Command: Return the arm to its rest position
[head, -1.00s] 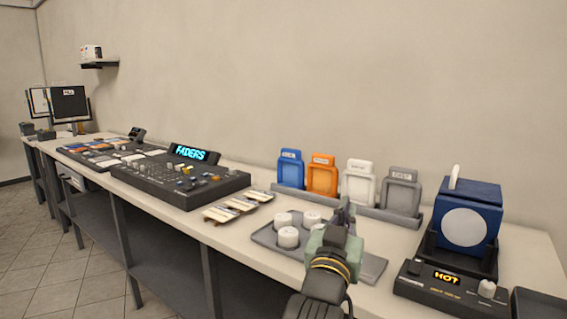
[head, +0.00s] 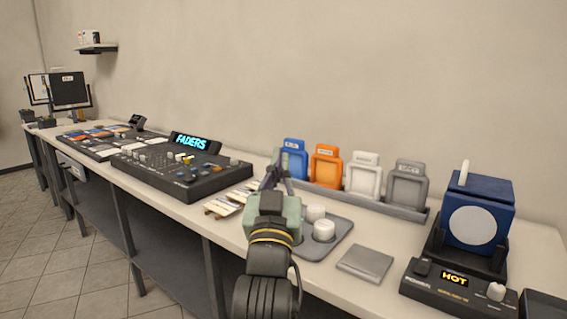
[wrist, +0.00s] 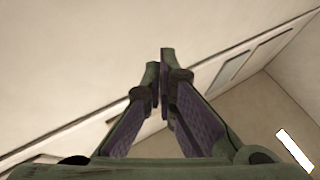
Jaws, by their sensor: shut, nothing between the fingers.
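My gripper (head: 276,168) is raised over the near part of the bench in the head view, pointing away from me toward the back wall. It stands in front of the grey tray and hides part of it. In the wrist view my gripper (wrist: 158,75) has its fingertips together with nothing between them. Behind the fingers there are only pale wall or ceiling surfaces and a bright light strip (wrist: 295,151).
The bench holds a fader console (head: 180,165), a grey tray (head: 338,238) with white knobs, a rack with blue, orange (head: 325,167), white and grey frames, a flat grey plate (head: 365,263), and a blue box (head: 476,222) on a base reading HOT. Space above the bench is clear.

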